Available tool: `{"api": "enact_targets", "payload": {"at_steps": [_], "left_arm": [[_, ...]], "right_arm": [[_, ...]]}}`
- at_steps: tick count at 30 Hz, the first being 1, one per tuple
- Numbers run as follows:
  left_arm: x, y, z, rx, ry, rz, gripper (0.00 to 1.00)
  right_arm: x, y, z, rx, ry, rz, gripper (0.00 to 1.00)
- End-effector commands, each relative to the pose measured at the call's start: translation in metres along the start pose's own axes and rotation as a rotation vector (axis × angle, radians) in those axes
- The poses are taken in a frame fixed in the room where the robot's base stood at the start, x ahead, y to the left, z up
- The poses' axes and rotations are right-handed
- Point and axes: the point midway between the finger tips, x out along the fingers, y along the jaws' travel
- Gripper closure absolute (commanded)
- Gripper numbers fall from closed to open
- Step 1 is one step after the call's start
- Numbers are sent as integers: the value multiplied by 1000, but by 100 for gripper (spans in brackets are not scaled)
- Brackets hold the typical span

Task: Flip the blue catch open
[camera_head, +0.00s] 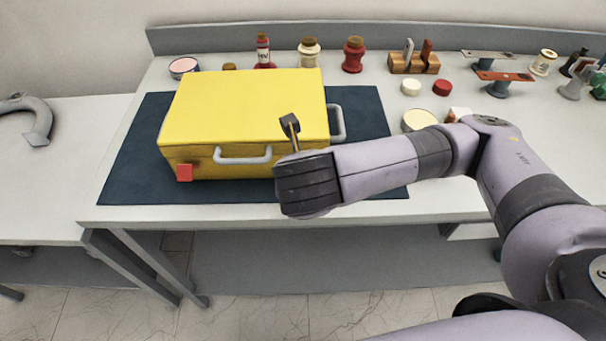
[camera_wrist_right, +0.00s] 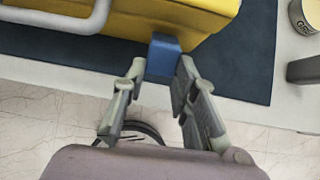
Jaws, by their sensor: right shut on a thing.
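A yellow case (camera_head: 245,105) with a grey front handle (camera_head: 242,158) lies closed on a dark blue mat (camera_head: 130,165). A red catch (camera_head: 184,172) is at the left of its front face. The blue catch (camera_wrist_right: 164,52) is at the right of the front face, seen in the right wrist view; in the head view my right wrist hides it. My right gripper (camera_wrist_right: 161,68) is shut on the blue catch, with one fingertip on each side of it. The catch's lower part is between the fingers. My left gripper is not in view.
A grey handle (camera_head: 337,122) sticks out from the case's right side. Bottles and jars (camera_head: 309,52), a wooden block with tools (camera_head: 414,62) and several small parts stand along the back and right of the bench. A grey curved object (camera_head: 38,120) lies on the left table. The bench front is clear.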

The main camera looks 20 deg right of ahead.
Motion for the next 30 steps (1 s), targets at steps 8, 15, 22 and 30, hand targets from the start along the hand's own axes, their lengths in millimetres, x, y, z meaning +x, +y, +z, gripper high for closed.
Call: {"api": "enact_targets", "payload": {"at_steps": [8,15,22,30], "left_arm": [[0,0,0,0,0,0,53],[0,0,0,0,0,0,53],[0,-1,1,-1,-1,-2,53],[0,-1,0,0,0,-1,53]], "right_arm": [[0,0,0,-1,1,1,61],[0,0,0,-1,1,0,53],[-1,1,0,-1,0,2,53],[-20,2,2,-4,-6,8,53]]}}
